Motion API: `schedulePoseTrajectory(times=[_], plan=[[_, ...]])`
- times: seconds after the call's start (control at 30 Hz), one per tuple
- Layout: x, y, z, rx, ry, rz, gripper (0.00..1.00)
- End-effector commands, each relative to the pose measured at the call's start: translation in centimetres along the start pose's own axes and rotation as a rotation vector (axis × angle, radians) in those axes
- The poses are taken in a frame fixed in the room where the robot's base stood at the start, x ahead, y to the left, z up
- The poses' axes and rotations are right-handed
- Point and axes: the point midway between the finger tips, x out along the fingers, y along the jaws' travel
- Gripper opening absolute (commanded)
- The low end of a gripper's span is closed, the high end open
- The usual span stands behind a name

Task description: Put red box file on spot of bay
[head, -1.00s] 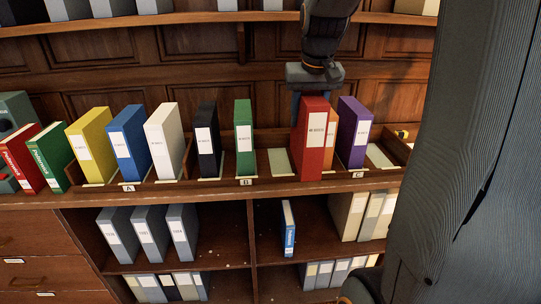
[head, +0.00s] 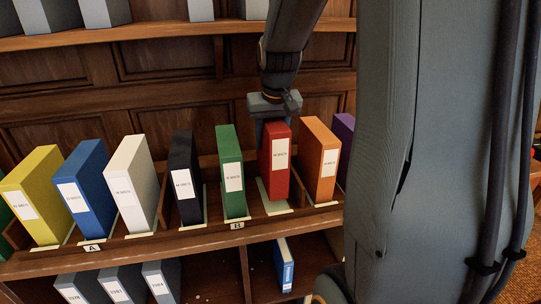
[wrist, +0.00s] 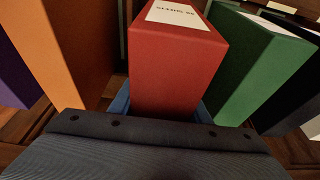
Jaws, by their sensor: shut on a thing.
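The red box file (head: 279,165) is upright in my gripper (head: 275,122), which is shut on its upper part. It is over the pale spot (head: 270,204) in the bay labelled B (head: 237,226), between the green box file (head: 231,178) and the orange box file (head: 320,160). The spot shows at the file's left and front edges; I cannot tell whether the file's base touches it. In the wrist view, the red file (wrist: 175,65) fills the middle between the blue fingers, with the orange file (wrist: 50,50) left and the green file (wrist: 255,65) right.
Black (head: 186,180), white (head: 133,185), blue (head: 84,190) and yellow (head: 35,195) box files stand to the left on the same shelf. A purple file (head: 343,135) is partly hidden by my arm. The gaps beside the red file are narrow.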

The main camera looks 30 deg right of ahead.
Motion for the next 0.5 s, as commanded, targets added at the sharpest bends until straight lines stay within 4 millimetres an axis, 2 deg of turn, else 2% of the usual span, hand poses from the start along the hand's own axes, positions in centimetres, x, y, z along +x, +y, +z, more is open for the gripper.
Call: schedulePoseTrajectory(times=[0.5], plan=[[4.4,0.2,1.3,0.004,0.002,0.001,0.00]])
